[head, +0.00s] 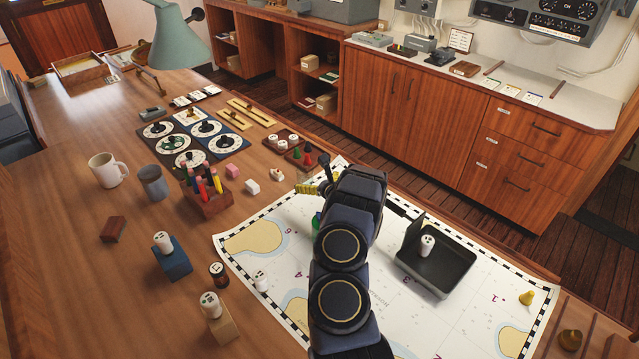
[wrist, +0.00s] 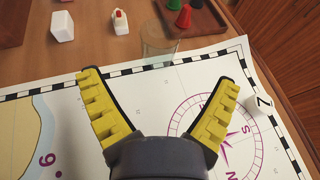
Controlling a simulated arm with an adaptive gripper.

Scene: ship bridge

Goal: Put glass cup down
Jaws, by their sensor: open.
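The clear glass cup (wrist: 160,45) stands at the chart's far edge in the wrist view, just beyond my fingertips and centred between them. It looks upright and empty. In the head view I cannot make it out clearly near the gripper. My gripper (wrist: 160,80) is open, with its two yellow ribbed fingers spread wide and nothing between them. In the head view my gripper (head: 312,187) is at the chart's far edge, partly hidden by my arm.
The chart (head: 262,212) lies under my arm. A black tray (head: 462,270) holding a white stamp is to the right. A pen holder (head: 208,204), grey cup (head: 154,183) and white mug (head: 107,170) stand left. Small white pieces (wrist: 62,27) and a game-piece tray (wrist: 205,18) are near the glass.

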